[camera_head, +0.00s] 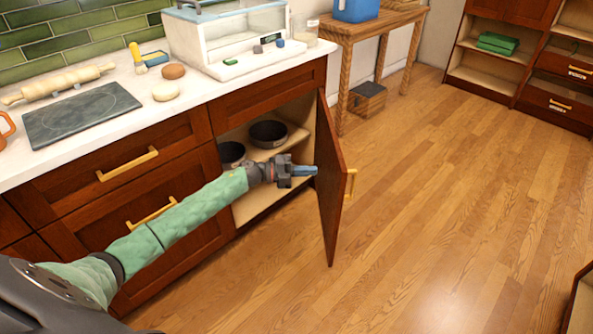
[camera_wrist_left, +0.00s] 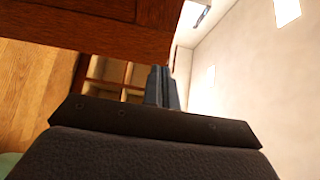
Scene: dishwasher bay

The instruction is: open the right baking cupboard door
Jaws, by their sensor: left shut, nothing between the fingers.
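The right baking cupboard door (camera_head: 330,190) is brown wood with a brass handle (camera_head: 350,184) on its outer face. It stands swung well out from the cabinet, hinged on the right. My left gripper (camera_head: 312,171) is shut and empty, with its fingertips close to the inner face of the door; I cannot tell whether they touch. In the left wrist view the closed fingers (camera_wrist_left: 162,88) point towards brown wood (camera_wrist_left: 100,25), likely the door. Inside the cupboard, dark pans (camera_head: 268,133) sit on a light shelf. My right gripper is not in view.
The white counter (camera_head: 190,110) holds a rolling pin (camera_head: 58,84), a dark slab (camera_head: 80,114) and a glass-fronted case (camera_head: 228,40). A wooden table (camera_head: 365,25) stands beyond the door. The wooden floor (camera_head: 440,200) right of the door is clear.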

